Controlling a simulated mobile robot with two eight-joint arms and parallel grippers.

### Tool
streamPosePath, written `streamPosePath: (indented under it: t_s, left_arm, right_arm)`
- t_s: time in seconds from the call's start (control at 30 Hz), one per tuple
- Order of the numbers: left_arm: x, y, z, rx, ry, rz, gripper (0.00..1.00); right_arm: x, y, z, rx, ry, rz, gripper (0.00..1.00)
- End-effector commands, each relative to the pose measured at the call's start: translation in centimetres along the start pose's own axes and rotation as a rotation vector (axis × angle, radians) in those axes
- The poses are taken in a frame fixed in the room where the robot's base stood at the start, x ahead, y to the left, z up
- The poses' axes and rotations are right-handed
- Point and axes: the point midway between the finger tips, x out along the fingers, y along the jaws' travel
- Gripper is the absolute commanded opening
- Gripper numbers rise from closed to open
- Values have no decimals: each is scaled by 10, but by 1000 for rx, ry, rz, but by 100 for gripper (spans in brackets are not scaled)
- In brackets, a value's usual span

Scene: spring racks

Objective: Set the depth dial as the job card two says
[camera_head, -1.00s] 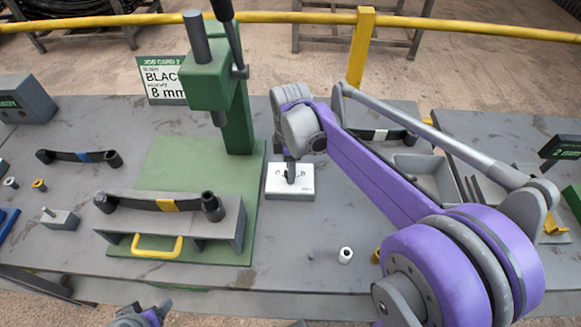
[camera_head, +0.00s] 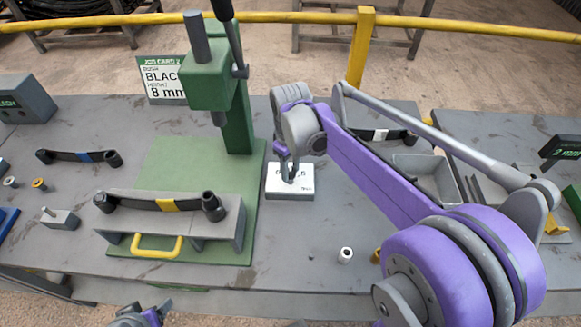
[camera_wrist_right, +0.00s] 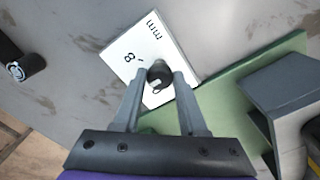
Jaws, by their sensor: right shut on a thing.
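The depth dial is a white square plate (camera_head: 290,192) lying on the bench just right of the green press base, with a dark knob at its middle. My right gripper (camera_head: 289,172) reaches down over it from above. In the right wrist view the plate (camera_wrist_right: 140,52) shows "8" and "mm" markings, and the gripper's fingers (camera_wrist_right: 160,84) are shut on the dark knob (camera_wrist_right: 159,73). Part of the scale is hidden by the knob and fingers. Job card 2 (camera_head: 163,80) stands behind the press and reads "BLACK" and "8 mm". Of my left gripper, a small part (camera_head: 142,317) shows at the bottom edge.
The green press (camera_head: 210,85) stands left of the dial. A grey fixture (camera_head: 236,225) in front of it bears a dark spring with a yellow band. A white nut (camera_head: 345,255) and a grey tray (camera_head: 428,178) are to the right.

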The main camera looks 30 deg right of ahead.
Motion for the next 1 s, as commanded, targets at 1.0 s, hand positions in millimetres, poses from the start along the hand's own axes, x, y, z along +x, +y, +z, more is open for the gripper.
streamPosePath:
  t_s: [1.0]
  left_arm:
    - [1, 0, 1, 0, 0, 0, 74]
  right_arm:
    - [0, -1, 0, 813, 0, 0, 0]
